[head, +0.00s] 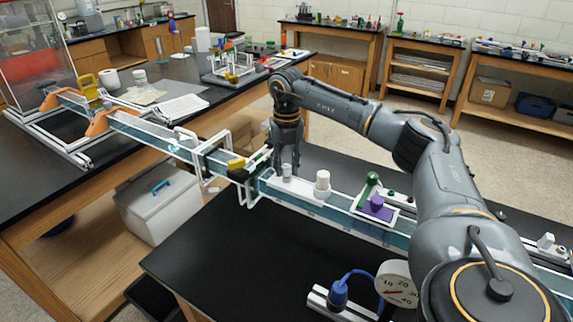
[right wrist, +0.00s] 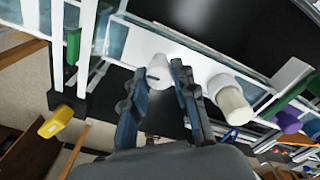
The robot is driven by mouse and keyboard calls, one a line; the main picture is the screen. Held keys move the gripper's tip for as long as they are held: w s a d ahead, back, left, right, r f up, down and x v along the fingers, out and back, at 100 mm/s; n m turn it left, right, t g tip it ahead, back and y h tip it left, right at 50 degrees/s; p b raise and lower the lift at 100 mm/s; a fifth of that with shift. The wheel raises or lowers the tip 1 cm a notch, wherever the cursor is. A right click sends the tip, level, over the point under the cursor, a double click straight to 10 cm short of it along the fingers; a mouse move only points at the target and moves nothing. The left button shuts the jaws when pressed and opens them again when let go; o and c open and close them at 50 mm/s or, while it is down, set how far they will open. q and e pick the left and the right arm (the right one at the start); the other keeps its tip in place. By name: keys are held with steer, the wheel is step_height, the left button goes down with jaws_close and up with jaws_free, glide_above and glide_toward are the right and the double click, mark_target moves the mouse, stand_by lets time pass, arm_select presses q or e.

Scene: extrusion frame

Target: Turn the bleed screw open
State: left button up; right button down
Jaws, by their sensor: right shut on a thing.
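My right gripper (head: 286,160) points down over the extrusion frame in the head view. In the right wrist view my right gripper (right wrist: 158,68) has its fingers on both sides of a small white knob, which I take for the bleed screw (right wrist: 158,75), and is shut on it. In the head view the bleed screw (head: 287,171) stands upright on a white plate (head: 301,188), partly hidden by the fingers. I cannot read its turn angle. My left gripper is not in view.
A taller cream cylinder (head: 322,184) stands close to the right of the screw. A yellow handle (head: 236,164) is to its left. A dial gauge (head: 397,283) stands in front.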

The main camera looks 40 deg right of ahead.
mark_target(287, 166)
steer(key=n+p, duration=0.1)
steer(key=n, duration=0.4)
steer(key=n+p, duration=0.1)
steer(key=n, duration=0.5)
steer(key=shift+d, duration=0.1)
steer(key=shift+n, duration=0.3)
stand_by(0.4)
steer(key=c, duration=1.1)
jaws_free()
steer(key=shift+o, duration=0.2)
steer(key=shift+r, duration=0.1)
step_height(287, 166, up, 12)
